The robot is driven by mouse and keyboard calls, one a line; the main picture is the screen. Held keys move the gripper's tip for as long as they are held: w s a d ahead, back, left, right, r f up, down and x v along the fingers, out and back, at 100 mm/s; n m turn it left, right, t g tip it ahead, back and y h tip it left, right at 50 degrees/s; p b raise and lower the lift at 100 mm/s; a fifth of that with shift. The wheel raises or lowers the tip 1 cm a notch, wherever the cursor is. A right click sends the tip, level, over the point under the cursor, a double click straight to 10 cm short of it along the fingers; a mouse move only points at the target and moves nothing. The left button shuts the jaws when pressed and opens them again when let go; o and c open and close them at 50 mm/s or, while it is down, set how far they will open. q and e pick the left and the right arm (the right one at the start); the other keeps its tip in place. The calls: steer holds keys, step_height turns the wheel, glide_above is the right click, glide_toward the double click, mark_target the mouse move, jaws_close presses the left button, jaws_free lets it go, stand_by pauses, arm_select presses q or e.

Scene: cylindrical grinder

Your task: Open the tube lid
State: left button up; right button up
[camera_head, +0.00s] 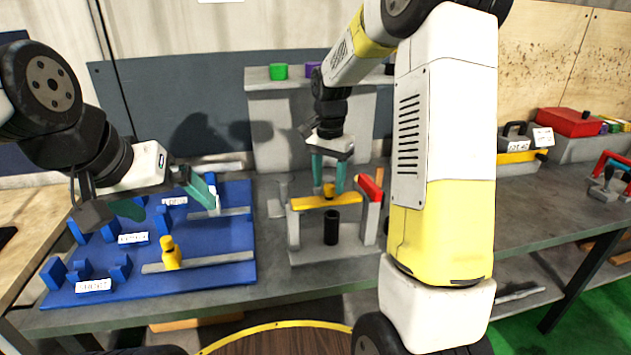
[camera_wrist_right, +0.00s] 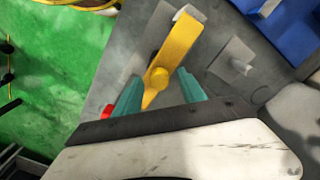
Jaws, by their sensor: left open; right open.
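A yellow bar with a round knob (camera_head: 326,196) lies across the top of a grey stand (camera_head: 293,228). A black tube (camera_head: 331,228) stands upright below the bar; I cannot tell which part is its lid. A red handle (camera_head: 370,187) is at the stand's right side. My right gripper (camera_head: 329,186) points down over the bar, open, with one finger on each side of the knob. In the right wrist view the yellow bar (camera_wrist_right: 177,50) passes between the open fingers; contact is unclear. My left gripper (camera_head: 170,202) is open and empty above the blue board.
A blue board (camera_head: 215,235) with labelled holders and a grey bar carrying a yellow knob (camera_head: 171,254) lies at left. A grey block (camera_head: 265,130) with a green cap stands behind the stand. Red and yellow boxes (camera_head: 568,122) sit at far right.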

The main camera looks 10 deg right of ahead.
steer(key=shift+d+f, duration=0.1)
steer(key=shift+f, duration=1.1)
jaws_close()
stand_by(0.6)
